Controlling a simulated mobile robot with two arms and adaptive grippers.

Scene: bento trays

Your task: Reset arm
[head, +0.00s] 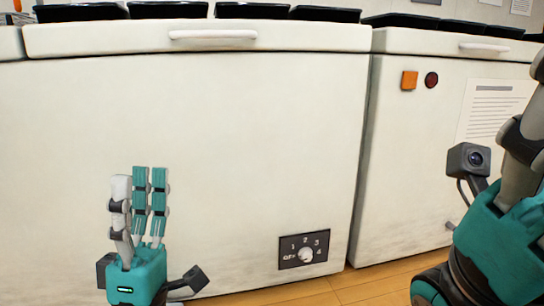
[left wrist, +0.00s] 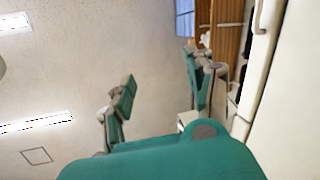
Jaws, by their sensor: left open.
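My left gripper (head: 140,182) points straight up at the lower left of the head view, in front of a white chest freezer. Its fingers are spread apart with nothing between them. In the left wrist view its open fingers (left wrist: 160,92) show against the ceiling, with a gap between them. My right gripper (head: 508,190) is at the right edge of the head view, close to the camera. It also points upward and is partly cut off, so its jaw state is unclear. No held thing is visible in either gripper.
A white chest freezer (head: 230,130) fills the middle, with a dial panel (head: 304,250) low on its front. A second freezer (head: 400,180) stands to the right with a posted paper (head: 490,105). Black trays (head: 170,10) lie on top. Wooden floor (head: 350,285) shows below.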

